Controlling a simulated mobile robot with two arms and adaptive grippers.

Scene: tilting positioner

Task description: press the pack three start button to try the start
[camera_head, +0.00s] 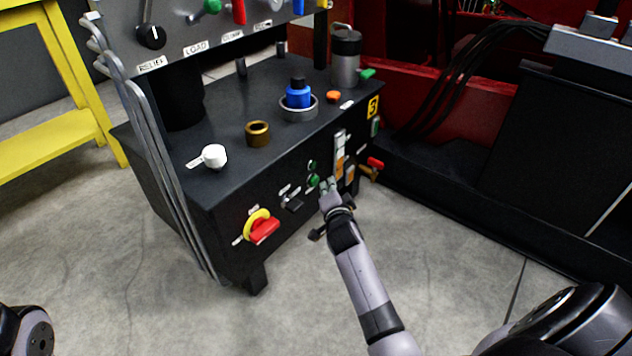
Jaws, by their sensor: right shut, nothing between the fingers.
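The black hydraulic pack (225,190) stands on the floor in the middle, with a yellow label "3" (373,107) at its right end. On its front face is a green button (313,181), with a second small green one (312,166) just above it. Their labels are too small to read. My right gripper (327,187) is shut and empty, its fingertips just right of the lower green button. I cannot tell whether they touch the panel. My left gripper is not in view.
Left on the front face are a red and yellow rotary switch (262,228) and a black switch (293,203). A brass-coloured valve with a red handle (374,165) sticks out at right. Grey pipes (165,170) rise at the left corner. The floor in front is clear.

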